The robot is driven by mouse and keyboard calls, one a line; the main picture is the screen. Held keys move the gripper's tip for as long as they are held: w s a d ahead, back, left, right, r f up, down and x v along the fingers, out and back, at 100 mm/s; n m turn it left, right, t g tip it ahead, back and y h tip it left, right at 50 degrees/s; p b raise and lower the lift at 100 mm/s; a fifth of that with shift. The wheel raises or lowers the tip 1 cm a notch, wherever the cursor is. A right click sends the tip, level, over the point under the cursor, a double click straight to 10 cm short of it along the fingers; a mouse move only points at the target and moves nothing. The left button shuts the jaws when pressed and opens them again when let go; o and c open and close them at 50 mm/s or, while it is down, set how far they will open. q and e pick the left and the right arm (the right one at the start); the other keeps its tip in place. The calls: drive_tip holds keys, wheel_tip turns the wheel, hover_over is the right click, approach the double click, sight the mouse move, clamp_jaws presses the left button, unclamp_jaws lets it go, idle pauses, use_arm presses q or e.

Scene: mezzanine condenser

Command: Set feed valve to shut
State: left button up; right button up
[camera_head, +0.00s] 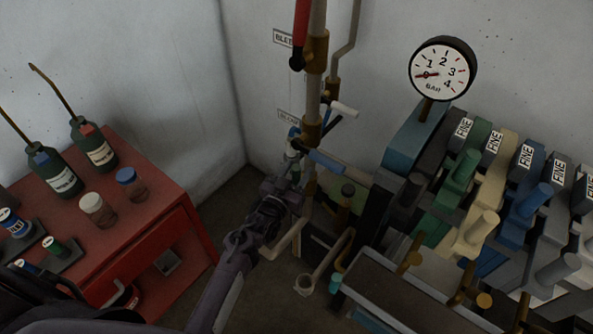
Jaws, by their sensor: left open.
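A vertical pipe in the middle carries brass valve bodies and several lever handles. A blue lever (327,162) points right and slightly down from the lower pipe. No readable label says feed, so I cannot tell which handle is the feed valve. My left gripper (292,172) is open, close to the lower pipe and left of the blue lever. Whether it touches anything is unclear. My right gripper is not in view.
A pressure gauge (442,69) stands at upper right, its needle near the low end. Rows of coloured levers marked FINE (495,140) fill the right side. A red cabinet (152,240) with bottles and jars stands left.

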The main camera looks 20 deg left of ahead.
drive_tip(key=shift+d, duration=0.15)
use_arm(q)
clamp_jaws()
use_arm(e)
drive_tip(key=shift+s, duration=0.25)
